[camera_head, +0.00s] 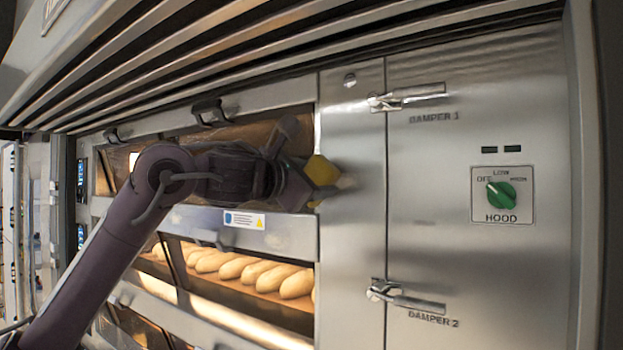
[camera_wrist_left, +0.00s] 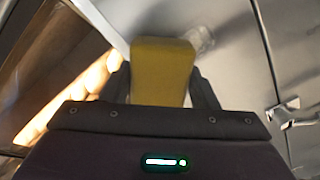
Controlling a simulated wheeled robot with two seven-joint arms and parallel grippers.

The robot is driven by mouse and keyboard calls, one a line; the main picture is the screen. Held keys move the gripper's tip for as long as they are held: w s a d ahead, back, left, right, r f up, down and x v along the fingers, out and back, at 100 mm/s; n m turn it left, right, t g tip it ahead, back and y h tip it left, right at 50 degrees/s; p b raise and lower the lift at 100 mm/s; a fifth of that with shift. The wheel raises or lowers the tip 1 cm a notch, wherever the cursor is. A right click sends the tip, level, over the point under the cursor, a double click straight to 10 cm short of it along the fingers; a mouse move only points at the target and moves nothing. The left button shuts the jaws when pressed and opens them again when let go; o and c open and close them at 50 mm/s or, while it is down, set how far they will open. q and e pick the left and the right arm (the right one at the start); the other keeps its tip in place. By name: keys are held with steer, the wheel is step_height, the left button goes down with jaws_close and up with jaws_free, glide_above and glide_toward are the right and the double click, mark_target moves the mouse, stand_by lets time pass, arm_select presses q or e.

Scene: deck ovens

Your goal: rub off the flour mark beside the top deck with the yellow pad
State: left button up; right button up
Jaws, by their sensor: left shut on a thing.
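My left gripper (camera_head: 305,186) is shut on the yellow pad (camera_head: 322,170), at the steel panel just right of the top deck. In the left wrist view the yellow pad (camera_wrist_left: 162,68) stands out between the two fingers. A pale smear, the flour mark (camera_head: 347,183), shows on the steel just right of the pad. It also shows in the left wrist view (camera_wrist_left: 201,38) at the pad's far right corner. The pad and gripper may hide part of it. I cannot tell for sure whether the pad touches the steel. My right gripper is not in view.
The damper 1 handle (camera_head: 408,96) and damper 2 handle (camera_head: 405,298) stick out from the panel. A green hood knob (camera_head: 501,195) sits further right. Loaves (camera_head: 250,272) lie in the lower deck. The steel between the damper handles is clear.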

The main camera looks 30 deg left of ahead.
mark_target(326, 179)
arm_select(q)
steer(key=shift+w+d+p, duration=0.1)
steer(key=shift+w+p, duration=0.35)
steer(key=shift+w, duration=0.4)
steer(key=shift+s+d+p, duration=0.2)
steer(key=shift+d, duration=0.8)
steer(key=shift+s+d+p, duration=0.15)
steer(key=shift+d, duration=0.85)
steer(key=shift+s+d+p, duration=0.1)
steer(key=shift+d+p, duration=0.45)
steer(key=shift+d, duration=1.25)
steer(key=shift+w+a, duration=0.2)
steer(key=shift+a, duration=1.6)
steer(key=shift+w+a, duration=0.1)
steer(key=shift+a, duration=0.4)
steer(key=shift+w+a, duration=0.2)
steer(key=shift+a, duration=1.4)
steer(key=shift+s, duration=0.1)
